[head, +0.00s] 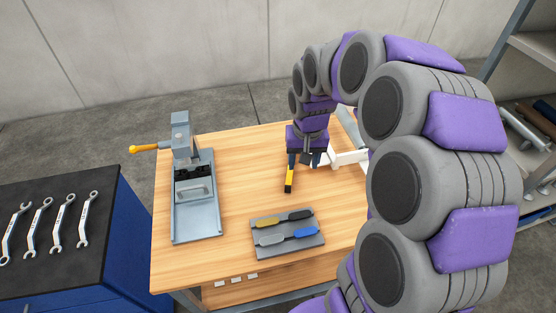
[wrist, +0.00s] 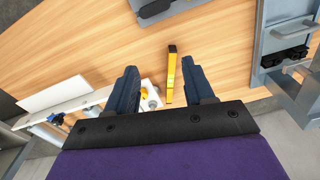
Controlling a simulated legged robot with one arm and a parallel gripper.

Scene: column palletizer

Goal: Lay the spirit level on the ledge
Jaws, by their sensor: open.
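The spirit level (head: 289,179) is a short yellow and black bar on the wooden table. My gripper (head: 304,160) points down at its far end. In the wrist view the level (wrist: 172,76) lies lengthwise between the two spread fingers of my gripper (wrist: 159,66), nearer the right finger, and nothing is held. A white ledge-like piece (head: 348,158) is just right of my gripper, partly hidden by my arm. In the wrist view a white board (wrist: 54,95) shows at the left; I cannot tell for sure which part is the ledge.
A grey vise-like fixture (head: 196,222) with an orange handle stands at the table's left. A grey tray (head: 287,246) with screwdriver-like tools lies at the front. A blue cabinet (head: 126,235) with several wrenches is further left. Bare wood lies between the fixture and the level.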

